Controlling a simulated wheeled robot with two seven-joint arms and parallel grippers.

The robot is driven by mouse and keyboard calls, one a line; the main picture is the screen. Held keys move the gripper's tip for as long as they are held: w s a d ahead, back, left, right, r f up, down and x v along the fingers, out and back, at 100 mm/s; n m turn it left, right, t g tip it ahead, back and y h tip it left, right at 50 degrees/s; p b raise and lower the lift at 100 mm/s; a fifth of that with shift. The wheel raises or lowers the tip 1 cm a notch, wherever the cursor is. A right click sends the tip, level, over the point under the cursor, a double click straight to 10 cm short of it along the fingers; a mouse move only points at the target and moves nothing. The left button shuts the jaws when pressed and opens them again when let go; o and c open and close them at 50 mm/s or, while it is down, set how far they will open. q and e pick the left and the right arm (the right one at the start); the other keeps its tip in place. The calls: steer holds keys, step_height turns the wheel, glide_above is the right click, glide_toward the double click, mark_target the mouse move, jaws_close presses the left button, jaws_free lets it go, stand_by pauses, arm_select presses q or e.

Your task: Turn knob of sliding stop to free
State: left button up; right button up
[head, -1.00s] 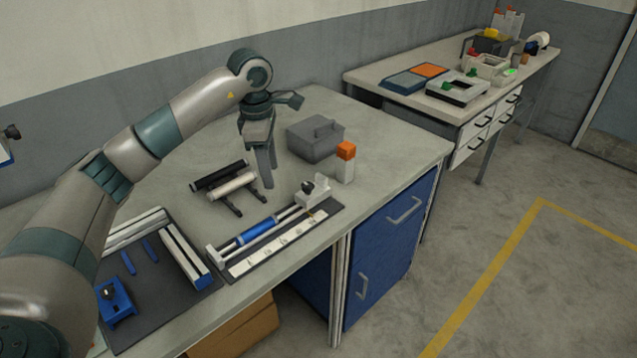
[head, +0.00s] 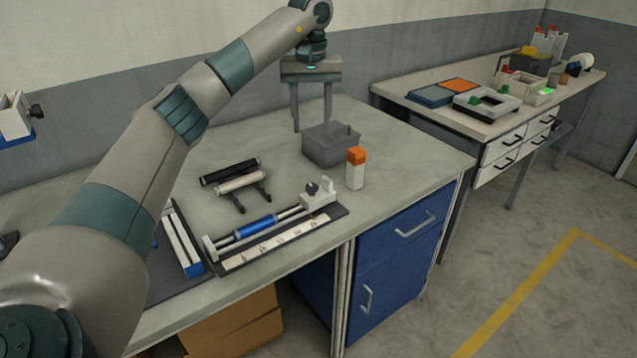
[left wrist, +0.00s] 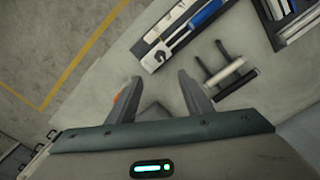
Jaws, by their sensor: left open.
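The knob's setting is too small to tell. The rail unit also shows at the top of the left wrist view (left wrist: 180,32). My left gripper (head: 312,128) is open and empty, pointing down above the back of the bench, behind and left of the grey box. My right gripper is not in view.
A grey lidded box (head: 330,145) and a white bottle with an orange cap (head: 355,169) stand behind and right of the stop. A stand with a black and a white roller (head: 238,182) lies left. A second bench (head: 420,112) stands back right.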

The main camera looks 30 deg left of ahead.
arm_select(q)
steer(key=shift+a, duration=0.1)
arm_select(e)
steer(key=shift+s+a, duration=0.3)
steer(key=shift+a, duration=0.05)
arm_select(q)
glide_above(312, 186)
step_height(312, 186, down, 5)
step_height(312, 186, down, 12)
steer(key=p, duration=0.3)
steer(key=shift+f, duration=0.2)
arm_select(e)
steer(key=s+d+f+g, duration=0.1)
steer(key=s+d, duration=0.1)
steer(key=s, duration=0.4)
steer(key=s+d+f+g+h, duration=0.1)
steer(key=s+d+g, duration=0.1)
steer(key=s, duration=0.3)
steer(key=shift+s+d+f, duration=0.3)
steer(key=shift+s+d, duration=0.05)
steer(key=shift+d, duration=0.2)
arm_select(q)
steer(key=c, duration=0.9)
steer(key=shift+c, duration=0.8)
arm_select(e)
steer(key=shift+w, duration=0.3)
